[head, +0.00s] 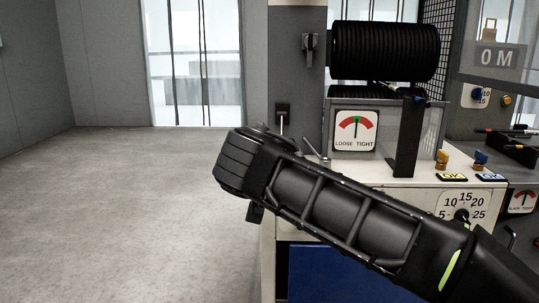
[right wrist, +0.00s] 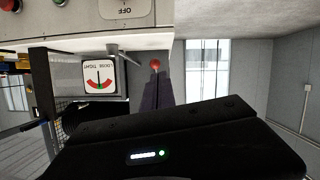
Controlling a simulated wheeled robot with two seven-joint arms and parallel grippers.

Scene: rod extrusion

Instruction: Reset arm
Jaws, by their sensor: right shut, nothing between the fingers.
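My right arm (head: 345,210) comes in from the lower right of the head view and reaches across in front of the machine. Its dark ridged end (head: 238,165) is left of the machine's cabinet, over the floor side. My left gripper is out of view.
The machine has a black ribbed roller (head: 385,52), a LOOSE/TIGHT gauge (head: 355,131) and a white numbered dial (head: 463,208). Open grey floor (head: 110,220) lies left.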

